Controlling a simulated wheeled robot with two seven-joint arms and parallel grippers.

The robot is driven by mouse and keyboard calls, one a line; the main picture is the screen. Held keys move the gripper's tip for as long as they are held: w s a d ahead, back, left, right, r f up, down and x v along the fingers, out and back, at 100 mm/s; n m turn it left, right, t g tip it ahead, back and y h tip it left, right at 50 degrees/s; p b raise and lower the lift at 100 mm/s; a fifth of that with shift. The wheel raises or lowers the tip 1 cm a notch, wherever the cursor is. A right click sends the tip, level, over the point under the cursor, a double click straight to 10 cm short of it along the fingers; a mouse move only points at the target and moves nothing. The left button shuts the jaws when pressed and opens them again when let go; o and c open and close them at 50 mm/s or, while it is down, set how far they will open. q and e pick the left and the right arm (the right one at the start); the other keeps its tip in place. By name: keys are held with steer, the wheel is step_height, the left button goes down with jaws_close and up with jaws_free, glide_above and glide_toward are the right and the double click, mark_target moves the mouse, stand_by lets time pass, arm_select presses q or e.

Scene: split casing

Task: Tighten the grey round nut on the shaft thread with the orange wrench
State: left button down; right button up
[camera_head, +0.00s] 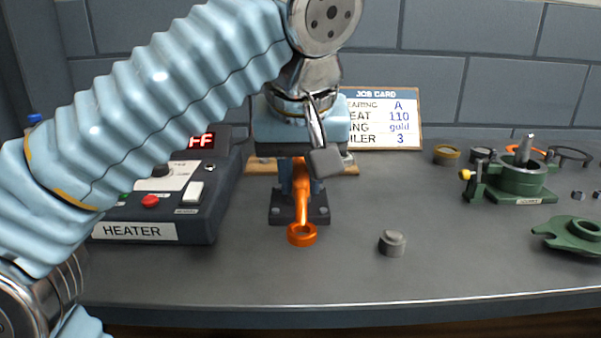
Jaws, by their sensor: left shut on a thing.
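My left gripper (322,158) is shut on the orange wrench (302,200), which hangs ring end down in front of the blue vise-like stand. The gripper's near finger shows; its far finger and the wrench's upper end are hidden. A shaft (525,148) stands upright in the green casing (520,182) at the right. A grey round part surrounds the shaft's foot; I cannot tell whether it is the nut. A loose grey round piece (392,242) sits on the bench, right of the wrench. My right gripper is not in view.
A heater box (135,231) stands at the left, partly behind my left arm. The blue stand (265,127) and job card (408,124) are at the back. Another green part (578,236), small fasteners and several rings lie at the right. The front middle bench (340,275) is clear.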

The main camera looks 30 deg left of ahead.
arm_select(q)
steer(key=shift+f, duration=0.25)
steer(key=shift+f+b, duration=0.75)
steer(key=shift+f, duration=0.1)
steer(key=shift+s+a+m, duration=0.25)
steer(key=shift+a+m, duration=0.05)
steer(key=shift+a, duration=0.2)
steer(key=shift+s+a, duration=0.15)
steer(key=shift+s+a+m+h, duration=0.2)
steer(key=shift+a+m+h, duration=0.05)
steer(key=shift+a+m, duration=0.25)
steer(key=shift+s+a+m+h, duration=0.15)
steer(key=shift+a+m+h, duration=0.1)
steer(key=shift+a+m, duration=0.2)
